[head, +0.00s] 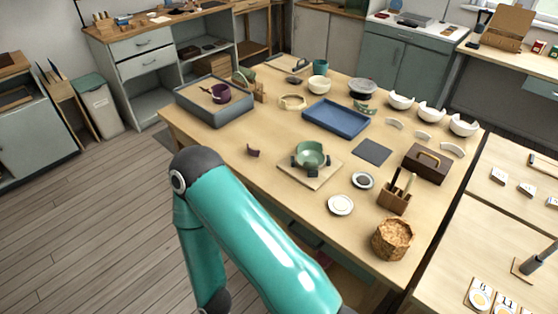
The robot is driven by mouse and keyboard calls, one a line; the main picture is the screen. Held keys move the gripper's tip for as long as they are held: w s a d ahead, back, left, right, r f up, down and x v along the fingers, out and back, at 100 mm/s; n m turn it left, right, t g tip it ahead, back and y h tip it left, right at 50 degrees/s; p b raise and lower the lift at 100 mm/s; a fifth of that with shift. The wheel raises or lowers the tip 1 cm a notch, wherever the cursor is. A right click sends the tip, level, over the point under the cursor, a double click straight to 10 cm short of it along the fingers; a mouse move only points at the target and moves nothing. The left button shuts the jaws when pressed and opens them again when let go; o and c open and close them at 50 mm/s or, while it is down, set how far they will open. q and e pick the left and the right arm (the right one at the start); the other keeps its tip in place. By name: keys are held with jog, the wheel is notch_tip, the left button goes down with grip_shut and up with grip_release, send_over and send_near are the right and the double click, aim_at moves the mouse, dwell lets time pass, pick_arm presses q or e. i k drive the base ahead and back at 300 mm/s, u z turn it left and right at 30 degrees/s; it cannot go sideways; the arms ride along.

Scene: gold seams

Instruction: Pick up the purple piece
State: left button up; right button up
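A small dark purple piece (253,151) lies alone on the wooden table (215,138), near its left edge. A green bowl (310,154) sits in a dark holder on a light wooden board (309,176), to the right of the purple piece. One of my teal arms crosses the lower middle of the view, its elbow in front of the table's near left edge. Neither gripper is in view.
A blue tray (336,118) lies mid-table. White broken bowls (431,112) and loose shards stand at the right. The table around the purple piece is clear.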

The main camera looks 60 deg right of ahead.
aim_at(253, 152)
jog(key=z, duration=0.8)
jog(key=i, duration=0.85)
jog(key=z, duration=0.4)
jog(key=k, duration=0.75)
jog(key=z, duration=0.25)
jog(key=i, duration=0.7)
jog(key=u, duration=0.1)
